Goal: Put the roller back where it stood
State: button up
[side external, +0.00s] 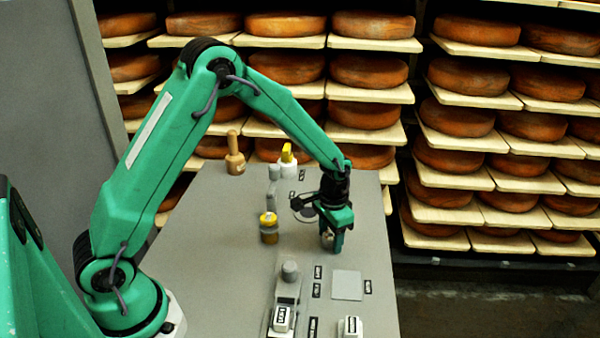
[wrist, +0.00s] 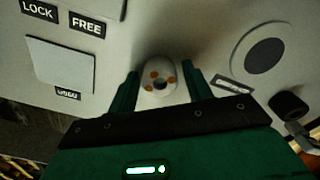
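My gripper (side external: 333,243) points straight down, low over the grey table, left of the table's right edge. In the wrist view my gripper's two fingers (wrist: 162,84) stand on either side of a small pale piece with orange spots and a dark hole (wrist: 160,78). It may be the roller, but I cannot be sure. Whether the fingers press on it or only stand beside it is unclear. In the side view the fingers mostly hide this piece.
A square pad (side external: 347,285) lies in front, by small labels. A dark round disc (wrist: 265,56) lies near my gripper. A yellow-topped jar (side external: 268,230), a wooden mallet-like tool (side external: 235,158) and a yellow-and-white block (side external: 288,164) stand left and behind. Cheese shelves (side external: 460,213) line the back.

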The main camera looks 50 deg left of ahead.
aim_at(331, 235)
jog(key=shift+o, duration=0.3)
jog(key=shift+r, duration=0.15)
notch_tip(331, 235, up, 12)
dwell(0.7)
dwell(0.4)
jog(key=s+a+r+n+t, duration=0.1)
jog(key=s+a+r+t, duration=0.15)
jog(key=s+r, duration=0.85)
jog(key=s+a+r+n+t, duration=0.1)
jog(key=s+t, duration=0.2)
jog(key=s, duration=0.9)
jog(key=shift+s+a, duration=0.15)
jog(key=shift+a, duration=0.05)
jog(key=shift+r, duration=0.1)
dwell(0.6)
